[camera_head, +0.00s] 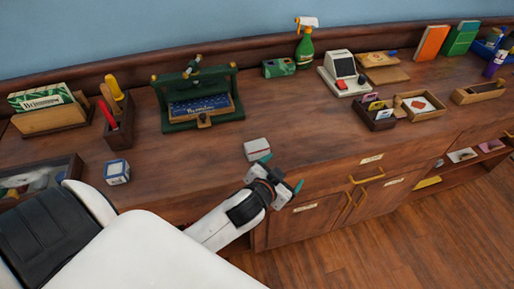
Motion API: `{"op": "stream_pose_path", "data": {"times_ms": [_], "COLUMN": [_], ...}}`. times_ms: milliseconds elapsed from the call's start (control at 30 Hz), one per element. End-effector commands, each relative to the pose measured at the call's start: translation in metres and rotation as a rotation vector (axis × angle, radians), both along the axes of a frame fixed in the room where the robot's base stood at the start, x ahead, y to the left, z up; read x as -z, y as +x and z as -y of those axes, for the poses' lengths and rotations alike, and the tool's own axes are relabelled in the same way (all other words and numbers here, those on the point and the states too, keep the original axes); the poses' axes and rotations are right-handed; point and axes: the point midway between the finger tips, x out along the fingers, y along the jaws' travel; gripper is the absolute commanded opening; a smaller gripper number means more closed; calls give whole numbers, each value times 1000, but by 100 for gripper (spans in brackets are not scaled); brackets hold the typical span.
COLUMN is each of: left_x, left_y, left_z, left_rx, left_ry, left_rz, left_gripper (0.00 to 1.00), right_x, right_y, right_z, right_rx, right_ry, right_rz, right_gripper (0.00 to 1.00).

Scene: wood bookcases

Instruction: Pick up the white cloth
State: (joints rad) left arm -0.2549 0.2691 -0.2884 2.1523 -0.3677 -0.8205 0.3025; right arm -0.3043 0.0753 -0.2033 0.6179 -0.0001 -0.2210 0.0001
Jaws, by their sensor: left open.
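A small folded white cloth (256,146), pale with a darker line across it, lies near the front edge of the wooden counter (300,150). My left gripper (281,172) is just in front of it and to its lower right, at the counter's edge. Its two teal fingertips are spread apart with nothing seen between them. One fingertip is close to the cloth's front edge; I cannot tell whether they touch. My right gripper is not in view.
A blue-and-white box (117,172) stands left of the cloth. Behind are a green case (200,100), a dark tool holder (118,128), a white card machine (342,73) and a green spray bottle (305,47). Open trays (422,106) stand right. Counter around the cloth is clear.

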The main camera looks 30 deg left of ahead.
Motion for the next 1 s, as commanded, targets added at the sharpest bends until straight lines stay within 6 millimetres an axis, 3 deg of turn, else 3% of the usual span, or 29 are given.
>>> {"op": "stream_pose_path", "data": {"times_ms": [33, 133, 200, 300, 367, 433, 500, 567, 667, 767, 800, 900, 1000], "left_x": [-24, -76, -115, -162, -176, -178, -165, -147, -107, -76, -69, -64, -69], "left_y": [19, 50, 64, 67, 61, 50, 39, 33, 32, 40, 44, 52, 55], "left_z": [7, 29, 54, 99, 125, 149, 163, 162, 134, 77, 49, -17, -70], "left_rx": [40, 160, 294, 565, 757, 996, 1237, 1432, 1701, 1851, 1872, 1854, 1788], "left_ry": [16, 43, 70, 130, 179, 251, 343, 436, 610, 779, 838, 946, 1004], "left_rz": [111, 354, 534, 760, 850, 897, 875, 799, 550, 197, 47, -299, -559], "left_gripper": [91, 91, 91, 91, 91, 91, 91, 91, 91, 91, 91, 91, 91], "right_x": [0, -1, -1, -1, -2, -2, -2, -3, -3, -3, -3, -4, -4], "right_y": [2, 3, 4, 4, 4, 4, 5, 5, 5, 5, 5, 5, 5], "right_z": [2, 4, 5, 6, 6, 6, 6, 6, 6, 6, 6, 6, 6], "right_rx": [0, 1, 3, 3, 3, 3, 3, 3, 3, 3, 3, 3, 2], "right_ry": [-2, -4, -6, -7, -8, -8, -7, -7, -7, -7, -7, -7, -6], "right_rz": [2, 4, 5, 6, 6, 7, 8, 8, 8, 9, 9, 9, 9], "right_gripper": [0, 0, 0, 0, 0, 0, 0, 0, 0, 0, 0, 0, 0]}}
